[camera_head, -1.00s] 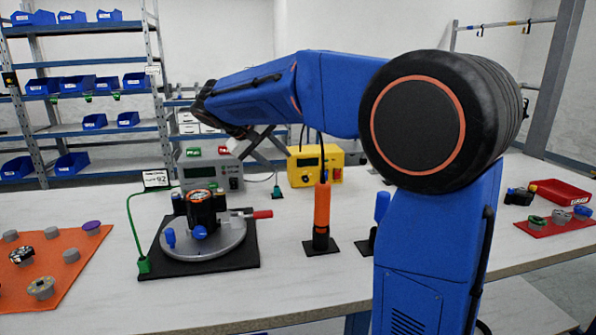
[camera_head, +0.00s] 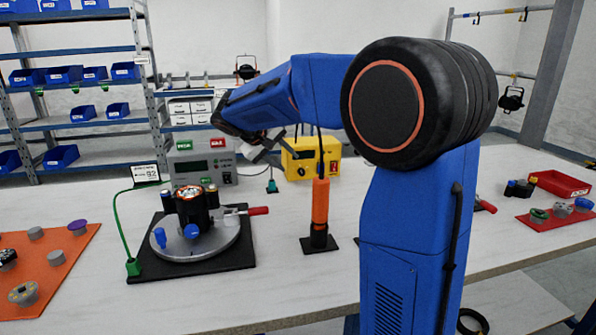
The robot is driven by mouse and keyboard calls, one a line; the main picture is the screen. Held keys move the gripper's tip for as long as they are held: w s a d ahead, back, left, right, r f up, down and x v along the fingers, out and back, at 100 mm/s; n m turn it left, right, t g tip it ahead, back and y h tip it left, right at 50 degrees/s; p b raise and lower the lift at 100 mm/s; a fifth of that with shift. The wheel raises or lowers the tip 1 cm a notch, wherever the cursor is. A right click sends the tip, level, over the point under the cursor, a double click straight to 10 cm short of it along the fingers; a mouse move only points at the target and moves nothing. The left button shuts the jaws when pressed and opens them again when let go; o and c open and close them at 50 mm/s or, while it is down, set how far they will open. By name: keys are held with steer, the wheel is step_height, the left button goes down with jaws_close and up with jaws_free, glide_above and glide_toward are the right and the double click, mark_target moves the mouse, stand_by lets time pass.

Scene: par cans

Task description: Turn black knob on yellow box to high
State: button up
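The yellow box (camera_head: 322,168) stands at the back of the table, with a red switch at its right side and a dark display panel on its front. A black knob (camera_head: 301,171) seems to show low on its front, but its setting is too small to read. My arm reaches left across the view. My gripper (camera_head: 258,150) is in front of and left of the yellow box, partly covering its left edge, apart from the knob as far as I can tell.
A grey meter box (camera_head: 203,165) stands left of the yellow box. A round fixture (camera_head: 196,238) on a black plate is at front left. A red tray (camera_head: 560,185) lies at right.

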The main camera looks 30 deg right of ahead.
mark_target(301, 172)
steer(key=x, duration=0.8)
steer(key=shift+d+f, duration=0.2)
jaws_close()
